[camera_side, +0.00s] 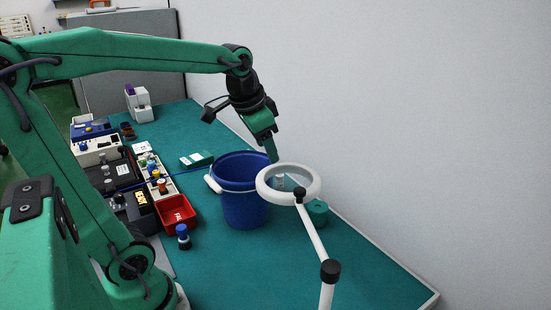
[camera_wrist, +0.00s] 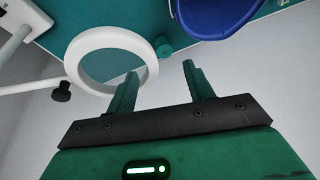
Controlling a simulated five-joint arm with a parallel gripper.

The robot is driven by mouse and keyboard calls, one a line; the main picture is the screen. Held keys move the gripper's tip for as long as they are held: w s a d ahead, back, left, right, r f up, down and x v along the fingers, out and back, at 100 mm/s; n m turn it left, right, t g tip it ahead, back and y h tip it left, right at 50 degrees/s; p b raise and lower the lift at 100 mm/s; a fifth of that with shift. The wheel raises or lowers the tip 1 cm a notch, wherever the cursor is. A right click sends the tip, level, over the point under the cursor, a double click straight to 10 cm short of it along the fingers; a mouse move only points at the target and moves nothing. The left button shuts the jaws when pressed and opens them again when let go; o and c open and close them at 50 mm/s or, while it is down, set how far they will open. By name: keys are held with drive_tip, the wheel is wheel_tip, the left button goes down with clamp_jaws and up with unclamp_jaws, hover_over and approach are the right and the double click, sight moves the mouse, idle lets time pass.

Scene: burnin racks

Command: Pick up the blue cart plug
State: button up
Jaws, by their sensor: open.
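A small blue plug (camera_side: 183,237) with a pale band, which looks like the blue cart plug, stands on the green table in front of the red tray. It is not visible in the wrist view. My gripper (camera_side: 272,156) points down above the far right of the table, beside the blue bucket and the magnifier ring, well to the right of and above the plug. In the wrist view its two green fingers (camera_wrist: 160,72) are apart with nothing between them.
The blue bucket (camera_side: 243,208) and the white ring magnifier (camera_side: 264,199) on its stalk stand right of the plug. The red tray (camera_side: 177,214) is just behind it, with boxes and several small parts to the left.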

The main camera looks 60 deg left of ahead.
drive_tip(key=w+a+f+m+g, duration=0.1)
drive_tip(key=w+a+f, duration=0.35)
drive_tip(key=a, duration=0.35)
drive_tip(key=w+a+f+m+g, duration=0.1)
drive_tip(key=w+a+f, duration=0.2)
drive_tip(key=w+a, duration=0.3)
drive_tip(key=w+a+f+m+g, duration=0.1)
drive_tip(key=w+a+f, duration=0.25)
drive_tip(key=a, duration=0.55)
drive_tip(key=shift+m+g+h, duration=0.3)
drive_tip(key=shift+m+g, duration=0.2)
drive_tip(key=shift+m, duration=0.3)
drive_tip(key=a+f, duration=0.8)
drive_tip(key=a, duration=0.1)
drive_tip(key=shift+s+a+f, duration=0.2)
drive_tip(key=shift+a+f, duration=0.25)
drive_tip(key=shift+f, duration=1.3)
drive_tip(key=shift+f, duration=0.1)
drive_tip(key=shift+d+f, duration=0.15)
drive_tip(key=shift+f, duration=2.35)
drive_tip(key=shift+c, duration=0.4)
